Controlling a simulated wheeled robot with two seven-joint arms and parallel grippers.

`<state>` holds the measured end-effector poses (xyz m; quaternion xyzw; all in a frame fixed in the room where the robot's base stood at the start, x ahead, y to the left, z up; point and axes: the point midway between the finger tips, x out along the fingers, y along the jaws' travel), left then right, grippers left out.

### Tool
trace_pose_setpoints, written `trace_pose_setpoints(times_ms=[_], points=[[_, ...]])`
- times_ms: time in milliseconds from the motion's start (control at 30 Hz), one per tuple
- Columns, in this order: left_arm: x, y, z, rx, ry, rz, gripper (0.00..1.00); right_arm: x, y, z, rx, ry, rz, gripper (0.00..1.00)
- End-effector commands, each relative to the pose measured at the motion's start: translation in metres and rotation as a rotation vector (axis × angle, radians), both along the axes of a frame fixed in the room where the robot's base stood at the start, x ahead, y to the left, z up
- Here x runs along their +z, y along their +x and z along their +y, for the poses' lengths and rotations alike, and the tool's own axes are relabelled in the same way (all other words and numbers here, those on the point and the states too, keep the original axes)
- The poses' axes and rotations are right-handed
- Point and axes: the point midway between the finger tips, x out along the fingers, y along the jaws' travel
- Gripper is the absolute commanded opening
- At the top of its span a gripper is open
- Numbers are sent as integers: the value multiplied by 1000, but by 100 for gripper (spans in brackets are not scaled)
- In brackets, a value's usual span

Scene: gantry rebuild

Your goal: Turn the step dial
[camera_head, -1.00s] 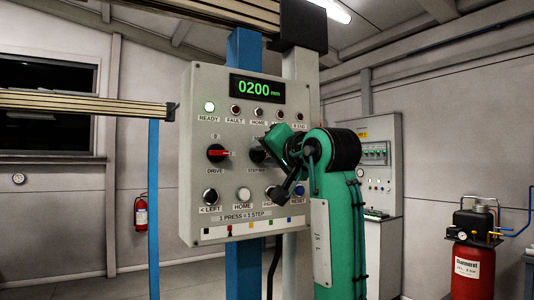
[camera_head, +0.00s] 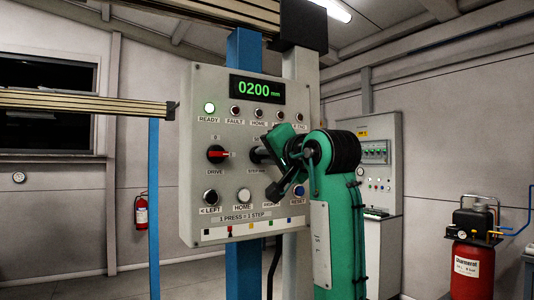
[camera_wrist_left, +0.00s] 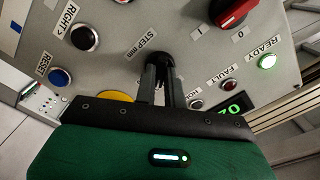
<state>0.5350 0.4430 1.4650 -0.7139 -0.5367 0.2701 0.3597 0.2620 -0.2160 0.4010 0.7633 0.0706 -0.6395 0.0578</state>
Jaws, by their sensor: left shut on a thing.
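The black step dial (camera_wrist_left: 166,62) is on the grey control panel (camera_head: 218,130), beside the "STEP mm" label in the left wrist view. My left gripper (camera_wrist_left: 165,72) is shut on the dial, with its two dark fingers on either side of the knob. In the head view, my green left gripper (camera_head: 264,155) reaches the panel from the right and hides most of the dial and its scale. The dial's exact setting is not readable. The green display (camera_head: 259,89) reads 0200 mm. My right gripper is not in view.
The red drive switch (camera_head: 217,154) is left of the dial. Buttons (camera_head: 211,196) line the row below, including a blue reset button (camera_head: 298,191). The ready lamp (camera_head: 209,107) glows green. A yellow disc (camera_wrist_left: 116,96) shows partly behind my gripper.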

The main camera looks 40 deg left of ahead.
Motion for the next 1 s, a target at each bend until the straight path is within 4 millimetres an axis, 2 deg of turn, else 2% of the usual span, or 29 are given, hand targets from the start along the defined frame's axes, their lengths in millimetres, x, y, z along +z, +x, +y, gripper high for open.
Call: trace_pose_setpoints(times_ms=[600,1000], points=[[1,0,0,-1,134,473,0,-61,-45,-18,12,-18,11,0],[-1,0,0,-1,175,617,0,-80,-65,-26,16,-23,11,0]])
